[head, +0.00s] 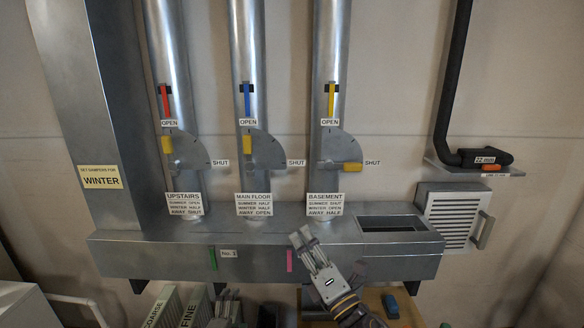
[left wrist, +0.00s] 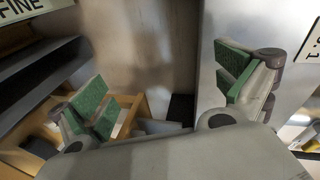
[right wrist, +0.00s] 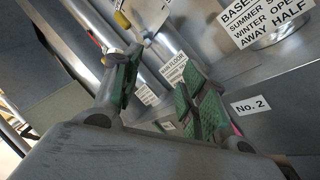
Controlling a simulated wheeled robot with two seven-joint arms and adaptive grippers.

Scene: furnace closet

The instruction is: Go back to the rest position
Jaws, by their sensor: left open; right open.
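My right gripper (head: 302,238) is open and empty in front of the metal box below the basement duct. In the right wrist view its green-padded fingers (right wrist: 160,95) are spread with nothing between them. My left gripper (head: 228,298) is low at the bottom edge of the head view; its open fingers (left wrist: 160,100) are empty in the left wrist view. The upstairs damper handle (head: 166,145) and main floor damper handle (head: 249,145) have their yellow ends up toward OPEN. The basement damper handle (head: 351,167) lies level, its yellow end toward SHUT. Neither gripper touches a handle.
A sign (head: 101,178) reads WINTER. The metal box (head: 150,259) runs under the ducts, with a slot (head: 386,224) at its right. A white grille (head: 450,220) and a shelf (head: 470,168) with a black item are at right. Filters labelled COARSE and FINE (head: 190,309) stand below.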

